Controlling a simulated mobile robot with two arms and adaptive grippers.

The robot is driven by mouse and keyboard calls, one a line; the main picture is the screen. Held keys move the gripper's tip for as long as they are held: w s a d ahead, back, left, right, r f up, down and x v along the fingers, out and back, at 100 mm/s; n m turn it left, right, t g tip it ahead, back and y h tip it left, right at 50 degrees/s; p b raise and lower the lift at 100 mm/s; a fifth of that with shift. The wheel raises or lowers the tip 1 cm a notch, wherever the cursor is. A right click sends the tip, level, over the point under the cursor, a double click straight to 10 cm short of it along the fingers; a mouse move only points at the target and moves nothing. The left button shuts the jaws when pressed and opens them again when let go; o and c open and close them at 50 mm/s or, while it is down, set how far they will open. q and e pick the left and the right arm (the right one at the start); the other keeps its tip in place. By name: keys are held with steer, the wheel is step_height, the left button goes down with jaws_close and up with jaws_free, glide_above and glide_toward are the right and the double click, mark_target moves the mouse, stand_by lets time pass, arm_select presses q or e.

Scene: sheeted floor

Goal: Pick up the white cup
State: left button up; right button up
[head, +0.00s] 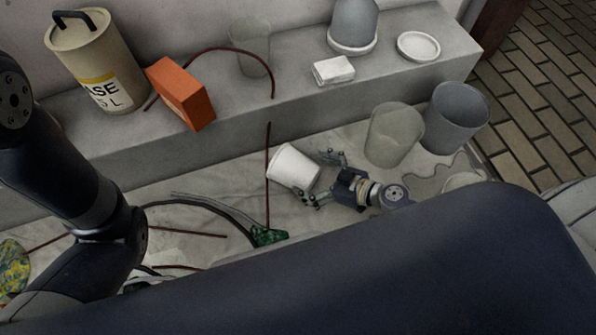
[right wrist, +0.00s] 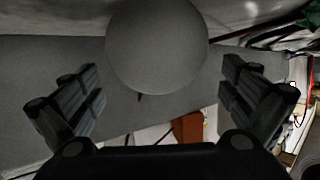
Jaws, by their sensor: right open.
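The white cup (head: 290,168) is on the pale sheeted floor in front of the grey ledge, near the middle of the head view. It looks tilted in the picture; I cannot tell whether it stands or leans. My right gripper (head: 314,176) is open, with its fingers at the cup's right side, one above and one below in the picture. In the right wrist view the cup (right wrist: 157,45) is a large round pale shape between the spread fingers (right wrist: 153,80), with gaps on both sides. My left arm shows at the left; its gripper does not show.
A translucent cup (head: 394,136) and a grey cup (head: 457,118) stand right of my right gripper. The ledge (head: 230,112) holds a beige can (head: 95,60), an orange box (head: 180,94) and a white block (head: 333,70). A dark red cable (head: 268,180) runs just left of the cup.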

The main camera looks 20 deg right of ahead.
mark_target(298, 169)
steer(key=shift+b+x, duration=0.35)
steer(key=shift+x, duration=1.95)
steer(key=c, duration=1)
